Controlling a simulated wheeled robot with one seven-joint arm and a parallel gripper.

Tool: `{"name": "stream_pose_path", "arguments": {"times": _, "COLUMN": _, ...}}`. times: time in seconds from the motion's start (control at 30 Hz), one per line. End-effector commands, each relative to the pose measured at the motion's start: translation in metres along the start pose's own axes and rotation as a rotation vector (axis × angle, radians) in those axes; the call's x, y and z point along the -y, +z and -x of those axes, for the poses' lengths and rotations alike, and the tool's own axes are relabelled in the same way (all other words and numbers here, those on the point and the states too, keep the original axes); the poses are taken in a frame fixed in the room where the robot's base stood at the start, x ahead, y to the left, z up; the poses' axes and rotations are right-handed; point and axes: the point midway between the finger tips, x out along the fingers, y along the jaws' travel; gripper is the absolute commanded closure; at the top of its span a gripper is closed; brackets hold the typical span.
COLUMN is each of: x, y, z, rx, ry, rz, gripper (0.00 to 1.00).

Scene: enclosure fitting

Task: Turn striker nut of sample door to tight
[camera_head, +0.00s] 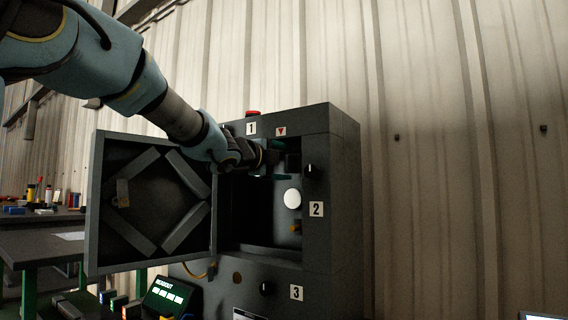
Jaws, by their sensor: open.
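The sample door (100,225) of a dark grey enclosure stands swung open to the left, its inner face with diagonal braces turned to me. A small tan latch piece (122,193) is near its free edge. My gripper (276,163) is at the upper part of the opening, in front of the dark interior. It is open, though its fingers are small and dark here. I cannot pick out the striker nut for certain. A small yellow-orange part (296,229) is low on the right side of the opening, below a white disc (292,199) and clear of my gripper.
The enclosure (342,200) carries number plates, a red button (253,113) on top and black knobs (310,168) on its front. A lit readout (168,297) stands below the door. A workbench (40,220) with small items is at left. Right of the enclosure is bare wall.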

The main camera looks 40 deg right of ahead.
Motion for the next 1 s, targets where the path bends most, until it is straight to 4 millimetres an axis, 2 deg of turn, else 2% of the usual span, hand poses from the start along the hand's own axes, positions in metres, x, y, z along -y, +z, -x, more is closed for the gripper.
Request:
{"name": "stream_pose_path", "arguments": {"times": 0.17, "x": 0.001, "y": 0.001, "z": 0.020, "rx": 0.002, "ry": -0.001, "rz": -0.001, "gripper": 0.18}}
{"name": "stream_pose_path", "arguments": {"times": 0.4, "x": 0.001, "y": 0.001, "z": 0.068, "rx": 0.003, "ry": -0.001, "rz": -0.002, "gripper": 0.18}}
{"name": "stream_pose_path", "arguments": {"times": 0.6, "x": 0.001, "y": 0.000, "z": 0.097, "rx": 0.001, "ry": -0.001, "rz": -0.001, "gripper": 0.18}}
{"name": "stream_pose_path", "arguments": {"times": 0.77, "x": 0.000, "y": 0.000, "z": 0.106, "rx": 0.001, "ry": 0.001, "rz": 0.000, "gripper": 0.18}}
{"name": "stream_pose_path", "arguments": {"times": 1.0, "x": 0.000, "y": 0.000, "z": 0.107, "rx": 0.000, "ry": 0.000, "rz": 0.000, "gripper": 0.18}}
